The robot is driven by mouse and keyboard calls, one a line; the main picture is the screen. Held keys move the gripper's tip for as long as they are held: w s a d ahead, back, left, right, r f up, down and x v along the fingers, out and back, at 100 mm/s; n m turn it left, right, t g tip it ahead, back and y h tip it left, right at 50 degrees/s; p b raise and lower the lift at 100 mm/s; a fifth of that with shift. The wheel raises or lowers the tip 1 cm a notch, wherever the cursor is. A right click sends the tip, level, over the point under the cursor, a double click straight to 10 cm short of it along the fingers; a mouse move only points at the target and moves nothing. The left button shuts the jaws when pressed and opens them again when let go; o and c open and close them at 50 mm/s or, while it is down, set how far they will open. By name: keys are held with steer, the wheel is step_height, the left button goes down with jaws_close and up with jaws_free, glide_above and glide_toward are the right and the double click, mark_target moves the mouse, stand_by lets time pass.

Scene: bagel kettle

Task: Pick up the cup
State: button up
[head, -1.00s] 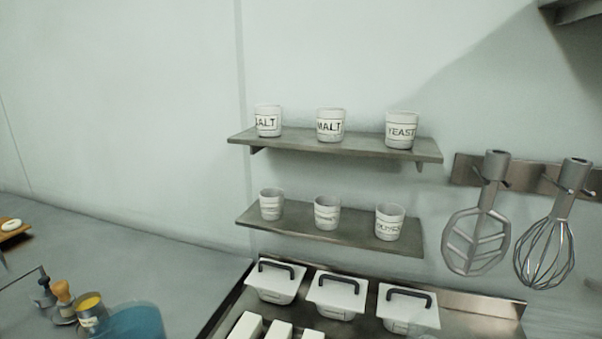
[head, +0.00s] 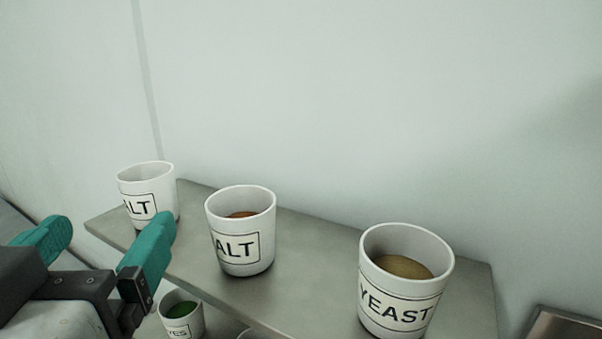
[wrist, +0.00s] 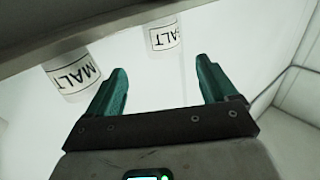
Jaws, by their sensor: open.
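Three white cups stand upright on the upper shelf. The left cup, SALT (head: 148,186), is partly covered at its label by a teal finger. The middle cup, MALT (head: 240,228), has brown contents, and the right cup, YEAST (head: 403,285), has tan contents. My gripper (head: 103,236) is open and empty at lower left, in front of the shelf's left end. In the wrist view, my gripper (wrist: 160,70) has the SALT cup (wrist: 163,35) beyond the gap between its fingers. The MALT cup (wrist: 70,75) is left of them there. Neither cup is between the fingers.
The grey upper shelf (head: 310,250) has bare room between the cups. A white cup with green contents (head: 182,313) shows below its front edge. The pale wall (head: 350,100) rises behind the shelf. A metal strip (head: 570,325) is at lower right.

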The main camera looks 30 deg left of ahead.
mark_target(137, 194)
steer(key=p+x, duration=0.1)
steer(key=x, duration=0.4)
steer(key=shift+w+a+r, duration=0.1)
steer(key=shift+w+r, duration=0.05)
steer(key=shift+w, duration=0.1)
steer(key=shift+a+f+p+x, duration=0.15)
steer(key=shift+p+x, duration=0.5)
steer(key=shift+x, duration=0.7)
steer(key=shift+a+f+p+x, duration=0.1)
steer(key=shift+p+x, duration=0.5)
steer(key=shift+x, duration=0.75)
steer(key=shift+s, duration=0.2)
steer(key=shift+c, duration=0.4)
steer(key=c, duration=1)
steer(key=shift+r, duration=0.1)
step_height(137, 194, up, 10)
steer(key=shift+f+b, duration=0.1)
steer(key=shift+b, duration=0.8)
